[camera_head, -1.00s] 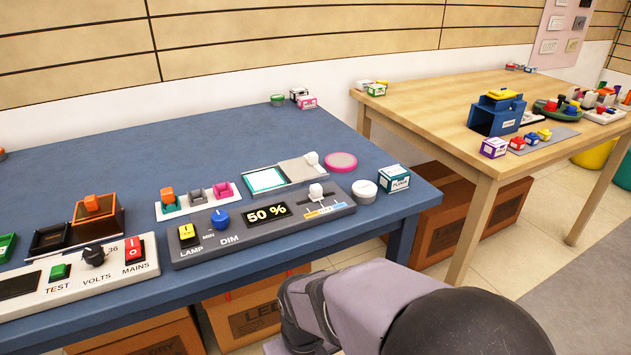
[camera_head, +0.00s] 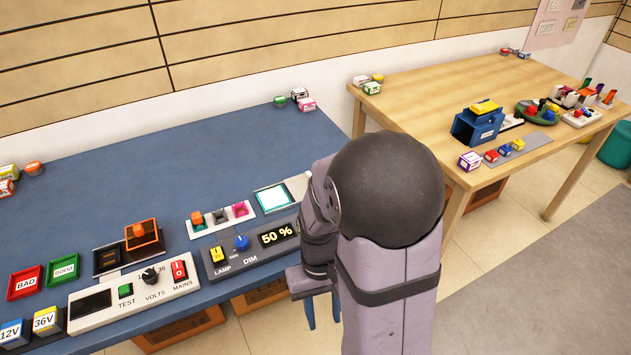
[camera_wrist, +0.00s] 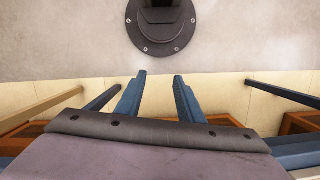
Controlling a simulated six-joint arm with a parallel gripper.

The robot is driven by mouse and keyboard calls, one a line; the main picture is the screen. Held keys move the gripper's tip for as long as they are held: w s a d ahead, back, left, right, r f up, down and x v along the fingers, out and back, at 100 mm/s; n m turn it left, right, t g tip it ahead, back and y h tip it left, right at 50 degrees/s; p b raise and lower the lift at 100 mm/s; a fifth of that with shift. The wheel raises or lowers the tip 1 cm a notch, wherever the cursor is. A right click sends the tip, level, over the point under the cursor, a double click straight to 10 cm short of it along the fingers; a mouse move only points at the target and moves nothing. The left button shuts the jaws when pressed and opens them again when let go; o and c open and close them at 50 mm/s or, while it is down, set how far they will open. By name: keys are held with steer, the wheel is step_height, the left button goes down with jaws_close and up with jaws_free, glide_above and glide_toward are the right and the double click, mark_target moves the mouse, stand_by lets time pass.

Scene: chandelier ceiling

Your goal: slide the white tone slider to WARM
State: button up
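The grey control panel (camera_head: 231,272) lies at the front edge of the blue table. It carries a yellow LAMP switch (camera_head: 217,254), a blue DIM knob (camera_head: 240,242) and a display (camera_head: 277,235) reading 50 %. Its right end, with the white tone slider and scale, is hidden behind my arm in the head view. My gripper (camera_head: 323,312) hangs in front of the table edge, by the panel's right part, touching nothing visible. In the wrist view my gripper (camera_wrist: 160,84) has its two blue fingers apart with nothing between them. The slider is not seen there.
A white panel (camera_head: 133,300) with TEST, VOLTS and MAINS controls sits left of the grey panel. A wooden table (camera_head: 437,88) stands to the right.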

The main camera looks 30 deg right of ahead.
steer(key=w+d+r+m+p, duration=0.1)
steer(key=w+d+r+p, duration=0.3)
steer(key=w+r+p, duration=0.55)
steer(key=shift+n+t, duration=0.4)
steer(key=shift+t, duration=0.4)
steer(key=w+d+r+p, duration=0.1)
steer(key=w, duration=0.1)
steer(key=w+d+r+p, duration=0.1)
steer(key=w, duration=0.2)
steer(key=w+d+r+p, duration=0.1)
steer(key=w, duration=0.1)
steer(key=shift+w+d+r+p, duration=0.2)
steer(key=shift+d+r+p, duration=0.05)
steer(key=shift+p, duration=0.05)
steer(key=shift+n+t+h, duration=0.3)
steer(key=shift+n+t, duration=0.2)
steer(key=shift+t, duration=0.1)
steer(key=w+r, duration=0.1)
steer(key=w+d+r, duration=0.1)
steer(key=w, duration=0.1)
steer(key=w+r, duration=0.1)
steer(key=w, duration=0.1)
steer(key=shift+d+r, duration=0.1)
steer(key=shift+d, duration=0.05)
steer(key=shift+s+n, duration=0.4)
steer(key=shift+n, duration=0.2)
steer(key=shift+f+p, duration=1.1)
steer(key=shift+f, duration=2.55)
steer(key=shift+a, duration=0.2)
jaws_close()
